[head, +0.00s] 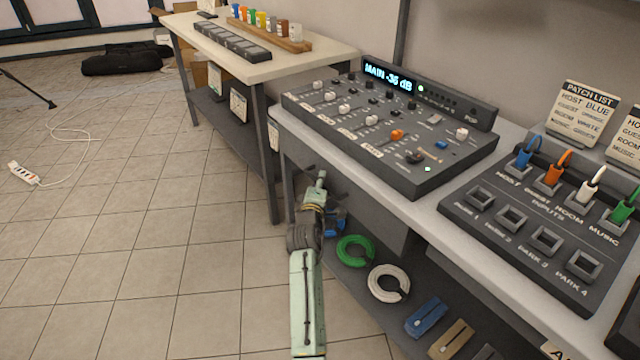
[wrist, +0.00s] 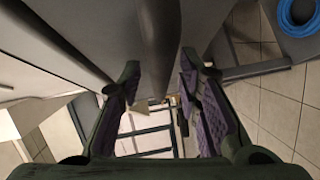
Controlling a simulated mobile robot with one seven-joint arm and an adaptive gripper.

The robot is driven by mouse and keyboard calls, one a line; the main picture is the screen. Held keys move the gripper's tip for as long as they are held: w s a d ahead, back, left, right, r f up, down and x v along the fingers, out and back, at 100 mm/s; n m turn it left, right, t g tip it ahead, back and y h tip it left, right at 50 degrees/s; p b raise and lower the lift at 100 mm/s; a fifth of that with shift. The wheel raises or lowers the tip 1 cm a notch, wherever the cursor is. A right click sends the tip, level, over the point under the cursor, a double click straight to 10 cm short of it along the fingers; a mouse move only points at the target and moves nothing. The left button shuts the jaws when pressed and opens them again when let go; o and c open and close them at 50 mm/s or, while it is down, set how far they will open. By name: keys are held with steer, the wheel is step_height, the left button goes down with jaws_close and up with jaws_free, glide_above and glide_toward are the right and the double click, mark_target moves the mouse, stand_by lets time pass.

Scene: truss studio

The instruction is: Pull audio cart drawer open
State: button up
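The audio cart (head: 470,200) stands on the right in the head view, with a grey drawer (head: 375,222) under its top. The drawer looks closed, though my arm covers part of its front. In the wrist view a grey drawer front (wrist: 95,35) fills the upper left. A rounded grey bar handle (wrist: 160,45) runs down from the top edge between my fingers. My gripper (wrist: 159,75) is open around the handle, with a gap showing on each side. In the head view my arm reaches to the drawer's front; the fingers cannot be made out there.
A mixer (head: 390,125) and a patch panel (head: 540,215) sit on the cart. Green (head: 355,251) and white (head: 388,284) cable coils lie on its lower shelf. A blue coil (wrist: 297,18) shows upper right in the wrist view.

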jaws_close()
stand_by(0.3)
stand_by(0.6)
